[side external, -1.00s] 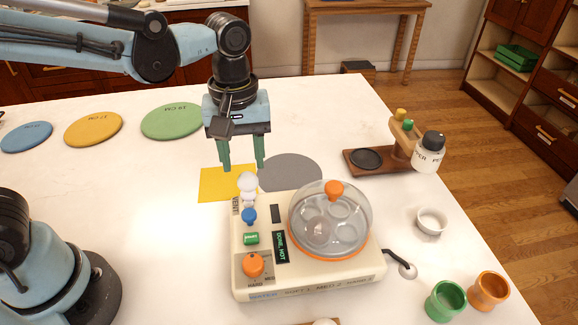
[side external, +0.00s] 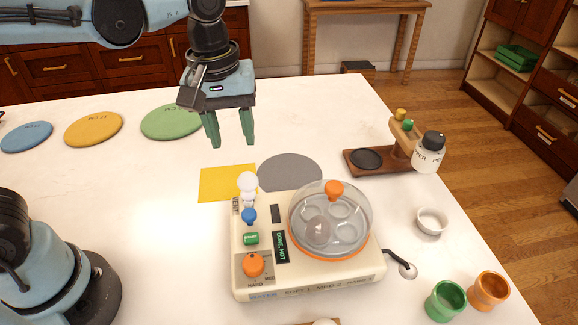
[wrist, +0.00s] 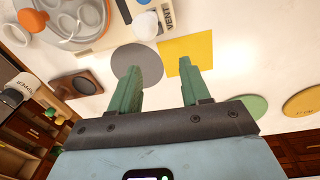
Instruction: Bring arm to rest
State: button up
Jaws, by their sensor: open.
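My gripper (side external: 230,142) hangs above the white table (side external: 130,185), behind the egg cooker, with its two green fingers apart and nothing between them. In the wrist view my gripper (wrist: 158,85) also shows its fingers spread and empty. The cream egg cooker (side external: 300,285) stands below and in front of it, with its clear domed lid (side external: 355,215) on and an orange knob on top. A white knob-like piece (side external: 247,183) stands at the cooker's back left corner. A yellow square (side external: 222,184) and a grey disc (side external: 290,172) lie flat on the table near the gripper.
Blue (side external: 27,136), yellow (side external: 93,128) and green (side external: 172,121) discs lie at the back left. A wooden stand (side external: 380,168) with a shaker (side external: 429,152) is at right. A white bowl (side external: 431,221), a green cup (side external: 446,301) and an orange cup (side external: 489,290) stand near the right edge.

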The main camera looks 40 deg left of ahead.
jog(key=s+a+f+m+t, duration=0.3)
jog(key=a+m+t, duration=0.3)
jog(key=a, duration=0.3)
jog(key=shift+f+m, duration=0.2)
jog(key=shift+m, duration=0.7)
